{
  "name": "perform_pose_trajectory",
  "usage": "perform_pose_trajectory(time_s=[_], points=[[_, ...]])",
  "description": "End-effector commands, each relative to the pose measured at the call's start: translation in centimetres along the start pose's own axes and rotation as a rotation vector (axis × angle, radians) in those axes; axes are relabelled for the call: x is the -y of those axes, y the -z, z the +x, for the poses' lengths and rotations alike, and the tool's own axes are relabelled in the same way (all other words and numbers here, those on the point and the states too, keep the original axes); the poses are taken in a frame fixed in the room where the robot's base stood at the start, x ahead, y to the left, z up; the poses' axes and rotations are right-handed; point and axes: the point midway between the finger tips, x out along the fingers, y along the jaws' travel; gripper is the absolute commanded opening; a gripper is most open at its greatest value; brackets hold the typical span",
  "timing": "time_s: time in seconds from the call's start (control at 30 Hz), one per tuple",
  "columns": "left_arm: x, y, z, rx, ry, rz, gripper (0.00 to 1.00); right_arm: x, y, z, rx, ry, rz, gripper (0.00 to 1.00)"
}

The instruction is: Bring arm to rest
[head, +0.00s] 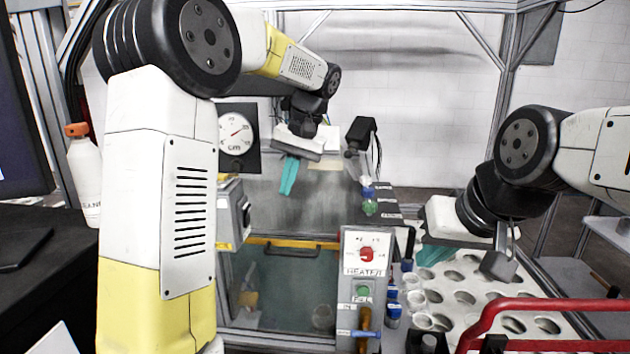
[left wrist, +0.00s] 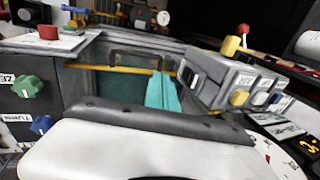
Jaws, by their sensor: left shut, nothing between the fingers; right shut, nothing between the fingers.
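My left gripper (head: 289,175) has teal fingers and hangs over the back of the bench. It is shut and empty, with nothing touching it. In the left wrist view its teal fingers (left wrist: 162,95) show close together in front of the glass-fronted tank. My right gripper (head: 434,255) is low on the right, over the edge of a white rack with round holes (head: 455,297). It is shut, and its fingertips are partly hidden. My left arm fills much of the left of the head view.
A control panel with a red knob (head: 366,254) stands in the middle, beside the tank with a yellow rail (head: 290,243). Small bottles (head: 393,312) stand near the rack. A red tubular handle (head: 545,304) is front right. A white bottle (head: 84,180) is at left.

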Motion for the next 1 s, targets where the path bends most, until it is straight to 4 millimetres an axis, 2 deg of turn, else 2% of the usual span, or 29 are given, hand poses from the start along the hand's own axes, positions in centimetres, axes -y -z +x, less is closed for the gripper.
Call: perform_pose_trajectory(time_s=[0.1,0.3,0.5,0.6,0.8,1.0], points=[[1.5,-3.2,-0.9,-0.053,-0.078,0.001,0.00,0.0,0.0,0.0,0.000,0.000,0.000,0.00],[2.8,-10.1,-1.5,-0.184,-0.235,0.003,0.00,0.0,0.0,0.0,0.000,0.000,0.000,0.00],[2.6,-16.8,-0.8,-0.338,-0.360,-0.017,0.00,0.0,0.0,0.0,0.000,0.000,0.000,0.00],[2.1,-19.5,0.0,-0.414,-0.404,-0.034,0.00,0.0,0.0,0.0,0.000,0.000,0.000,0.00],[1.1,-22.7,1.3,-0.514,-0.450,-0.062,0.00,0.0,0.0,0.0,0.000,0.000,0.000,0.00],[0.9,-23.3,1.7,-0.537,-0.459,-0.068,0.00,0.0,0.0,0.0,0.000,0.000,0.000,0.00]])
